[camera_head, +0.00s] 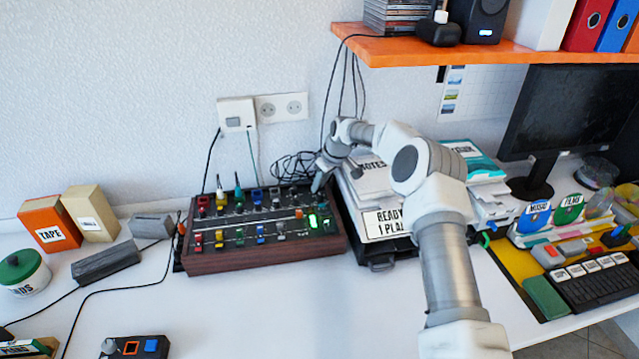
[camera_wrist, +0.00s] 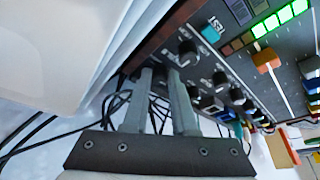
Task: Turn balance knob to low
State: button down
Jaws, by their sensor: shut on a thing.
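The mixer (camera_head: 262,262) is a dark panel in a brown wooden case on the white desk, with coloured knobs, sliders and a lit green display (camera_head: 313,221). My gripper (camera_head: 318,184) reaches down to its back right corner. In the wrist view, the two grey fingers of my gripper (camera_wrist: 161,76) are closed around a small dark knob (camera_wrist: 160,82) at the panel's edge. The fingers hide most of this knob, so its pointer cannot be seen. The small lettering beside it is too blurred to read surely. Another black knob (camera_wrist: 188,52) stands close by, apart from the fingers.
Black cables (camera_head: 292,166) lie behind the mixer. A paper stack with black trays (camera_head: 381,265) stands close on its right. An orange shelf (camera_head: 480,52) overhangs the back. The desk in front of the mixer is mostly clear.

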jog(key=c, duration=1)
grip_release()
jog(key=p+v, duration=0.1)
jog(key=v, duration=1.1)
